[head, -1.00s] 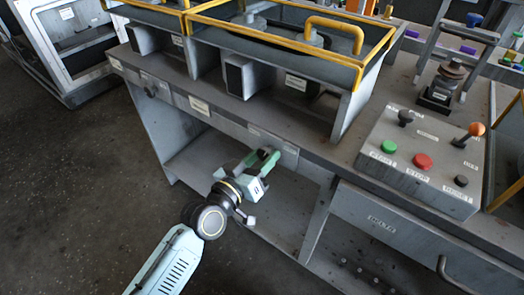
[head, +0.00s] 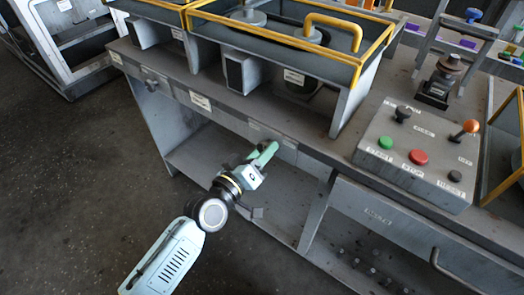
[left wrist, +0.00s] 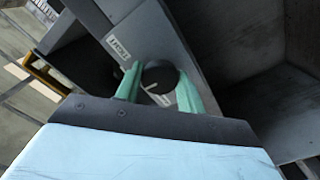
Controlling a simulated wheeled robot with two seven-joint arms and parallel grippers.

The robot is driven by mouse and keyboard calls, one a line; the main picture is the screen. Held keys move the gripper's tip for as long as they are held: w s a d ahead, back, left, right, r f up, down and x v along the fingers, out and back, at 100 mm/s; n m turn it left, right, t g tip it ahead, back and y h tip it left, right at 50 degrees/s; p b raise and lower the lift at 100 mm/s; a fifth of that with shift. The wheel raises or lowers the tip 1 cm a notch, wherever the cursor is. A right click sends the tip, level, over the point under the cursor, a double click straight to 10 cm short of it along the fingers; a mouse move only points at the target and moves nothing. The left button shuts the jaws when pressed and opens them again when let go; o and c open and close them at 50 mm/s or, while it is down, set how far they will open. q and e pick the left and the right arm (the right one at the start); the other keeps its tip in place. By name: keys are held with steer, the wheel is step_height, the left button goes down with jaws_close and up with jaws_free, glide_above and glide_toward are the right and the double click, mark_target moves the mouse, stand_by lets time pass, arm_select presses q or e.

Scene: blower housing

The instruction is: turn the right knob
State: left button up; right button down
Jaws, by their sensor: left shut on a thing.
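The right knob (left wrist: 160,74) is round and black with a pale pointer line, on the grey front panel of the bench. It shows between the two green fingers of my left gripper (left wrist: 158,88) in the left wrist view, and the gripper is shut on it. In the head view my left gripper (head: 264,152) reaches the bench's front edge, and its fingers hide the right knob. Another dark knob (head: 150,86), the left one, sits further left on the same front edge. My right gripper is in neither view.
Yellow-railed housings (head: 290,45) stand on the bench above the gripper. A control box (head: 412,160) with buttons and a lever is at the right. An open lower shelf (head: 215,160) lies below the front edge. The floor (head: 75,190) at the left is clear.

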arm_select(q)
steer(key=o, duration=1)
steer(key=shift+c, duration=0.2)
steer(key=p+v, duration=0.1)
steer(key=v, duration=1.2)
steer(key=shift+a+p, duration=0.2)
steer(key=shift+p, duration=0.1)
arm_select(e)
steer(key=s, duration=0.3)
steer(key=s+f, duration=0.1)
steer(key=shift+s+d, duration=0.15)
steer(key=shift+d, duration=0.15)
arm_select(q)
steer(key=shift+s, duration=0.15)
